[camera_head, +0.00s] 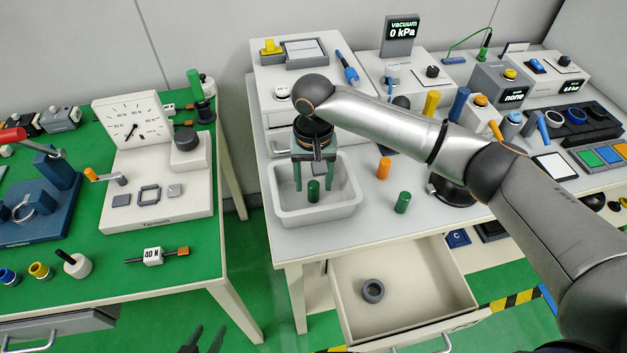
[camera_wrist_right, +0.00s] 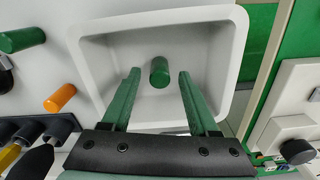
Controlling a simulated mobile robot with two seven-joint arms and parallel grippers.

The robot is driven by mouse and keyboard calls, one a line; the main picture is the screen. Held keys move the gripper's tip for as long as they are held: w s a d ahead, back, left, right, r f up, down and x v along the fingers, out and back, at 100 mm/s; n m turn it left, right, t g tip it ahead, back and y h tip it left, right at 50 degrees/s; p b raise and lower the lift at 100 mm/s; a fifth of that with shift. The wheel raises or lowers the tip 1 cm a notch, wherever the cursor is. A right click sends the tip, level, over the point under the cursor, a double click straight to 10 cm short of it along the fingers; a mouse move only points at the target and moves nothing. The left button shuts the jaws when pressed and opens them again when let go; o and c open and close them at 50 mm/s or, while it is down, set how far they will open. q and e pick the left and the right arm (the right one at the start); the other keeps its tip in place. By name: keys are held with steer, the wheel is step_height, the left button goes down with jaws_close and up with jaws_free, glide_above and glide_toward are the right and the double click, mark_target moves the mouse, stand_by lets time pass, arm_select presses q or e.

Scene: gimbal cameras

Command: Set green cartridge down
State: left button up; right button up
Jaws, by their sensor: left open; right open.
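A green cartridge (camera_head: 313,190) stands in the white tray (camera_head: 318,217), apparently upright. In the right wrist view this cartridge (camera_wrist_right: 159,72) shows inside the tray (camera_wrist_right: 92,48), with a gap on each side between it and the fingers. My right gripper (camera_head: 313,178) is open above the tray, its green fingers (camera_wrist_right: 160,95) spread to either side of the cartridge and not touching it. A second green cartridge (camera_head: 402,203) stands on the table right of the tray. My left gripper (camera_head: 205,340) is open and empty, low at the bottom edge of the head view.
An orange cartridge (camera_head: 384,168) stands on the table right of the tray. Below is an open drawer (camera_head: 425,305) with a dark ring (camera_head: 373,290) in it. A white machine (camera_head: 300,80) stands behind the tray. A green bench (camera_head: 190,262) with instruments is at left.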

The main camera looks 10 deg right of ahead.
mark_target(313, 184)
step_height(313, 184, up, 12)
steer(key=shift+p, duration=0.35)
